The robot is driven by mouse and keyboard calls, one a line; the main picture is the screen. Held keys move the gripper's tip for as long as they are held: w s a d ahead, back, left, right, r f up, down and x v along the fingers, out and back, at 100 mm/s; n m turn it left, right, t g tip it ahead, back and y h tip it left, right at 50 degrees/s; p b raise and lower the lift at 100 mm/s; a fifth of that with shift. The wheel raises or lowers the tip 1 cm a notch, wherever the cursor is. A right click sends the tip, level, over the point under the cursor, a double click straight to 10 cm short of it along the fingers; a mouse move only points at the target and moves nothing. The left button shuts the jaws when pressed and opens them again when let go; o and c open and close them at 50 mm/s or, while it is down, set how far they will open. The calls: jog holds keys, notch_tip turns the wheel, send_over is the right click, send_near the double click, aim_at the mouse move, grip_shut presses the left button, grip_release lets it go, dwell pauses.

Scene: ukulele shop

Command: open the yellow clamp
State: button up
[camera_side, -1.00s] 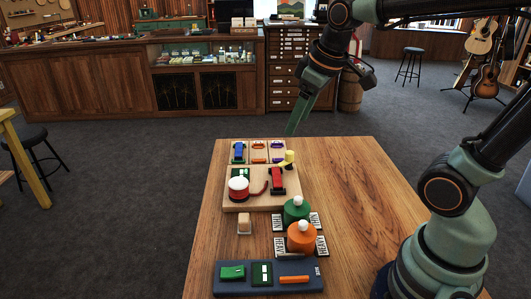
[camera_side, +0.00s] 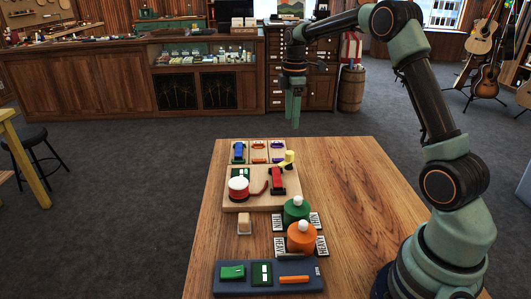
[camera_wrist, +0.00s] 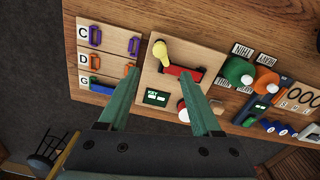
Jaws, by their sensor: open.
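The yellow clamp (camera_side: 288,158) stands at the right edge of a pale wooden board on the table. In the wrist view the clamp (camera_wrist: 162,53) shows as a yellow lever with a round knob, angled toward a red block (camera_wrist: 183,73) beside it. The red block (camera_side: 278,181) also shows in the side view. My gripper (camera_side: 292,112) is open and empty, pointing down above the far edge of the table, higher than the clamp and apart from it. In the wrist view my two green fingers (camera_wrist: 161,77) spread on either side of the board area.
A red and white round piece (camera_side: 238,188) sits on the board's left. The table's right side is clear.

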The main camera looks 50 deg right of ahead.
aim_at(290, 152)
notch_tip(290, 152, down, 12)
jog(key=shift+f, duration=0.1)
dwell(0.5)
grip_shut()
